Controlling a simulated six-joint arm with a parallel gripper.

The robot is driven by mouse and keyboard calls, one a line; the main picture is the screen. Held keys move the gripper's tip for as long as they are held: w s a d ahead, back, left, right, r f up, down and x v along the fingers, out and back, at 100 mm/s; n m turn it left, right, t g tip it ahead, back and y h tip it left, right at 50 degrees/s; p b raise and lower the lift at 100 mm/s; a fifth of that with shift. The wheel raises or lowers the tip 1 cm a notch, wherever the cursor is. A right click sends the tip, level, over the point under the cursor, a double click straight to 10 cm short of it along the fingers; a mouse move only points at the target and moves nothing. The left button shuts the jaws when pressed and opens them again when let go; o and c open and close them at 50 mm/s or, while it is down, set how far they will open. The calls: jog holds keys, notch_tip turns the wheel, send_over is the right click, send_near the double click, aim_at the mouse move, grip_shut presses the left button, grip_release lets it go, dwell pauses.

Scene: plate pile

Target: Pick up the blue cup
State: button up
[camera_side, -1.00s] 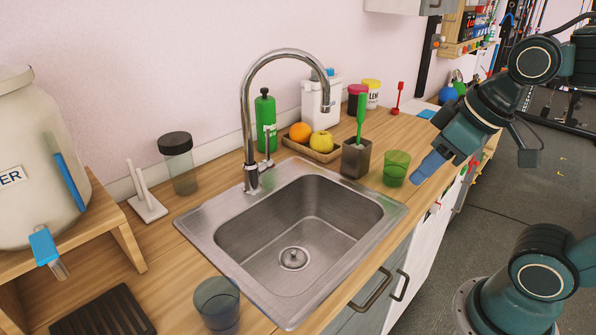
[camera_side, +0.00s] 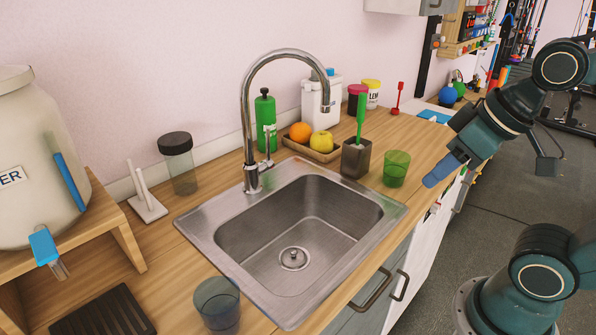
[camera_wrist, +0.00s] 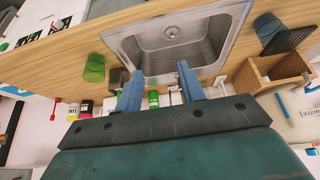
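The blue cup (camera_side: 217,304) is see-through and stands upright on the wooden counter at the near left corner of the sink. It also shows in the wrist view (camera_wrist: 267,28) at the upper right, beyond the sink. My gripper (camera_side: 440,172) is at the right edge of the counter, to the right of the green cup and far from the blue cup. In the wrist view my gripper (camera_wrist: 158,82) has its two blue fingers spread apart, with nothing held between them.
The sink (camera_side: 330,269) with its tall faucet (camera_side: 247,110) lies between my gripper and the blue cup. A green cup (camera_side: 396,169) stands near my gripper. A dark slatted rack (camera_side: 104,315) and a large jar (camera_side: 38,150) are left of the blue cup.

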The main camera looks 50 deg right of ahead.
dwell(0.3)
jog(key=o, duration=1.1)
jog(key=n+g+y, duration=0.3)
jog(key=n+g, duration=0.2)
jog(key=n, duration=1.1)
send_over(217, 282)
jog(key=s+d, duration=0.1)
jog(key=s, duration=0.2)
notch_tip(217, 282, down, 5)
jog(key=shift+x, duration=4.1)
jog(key=shift+f, duration=0.1)
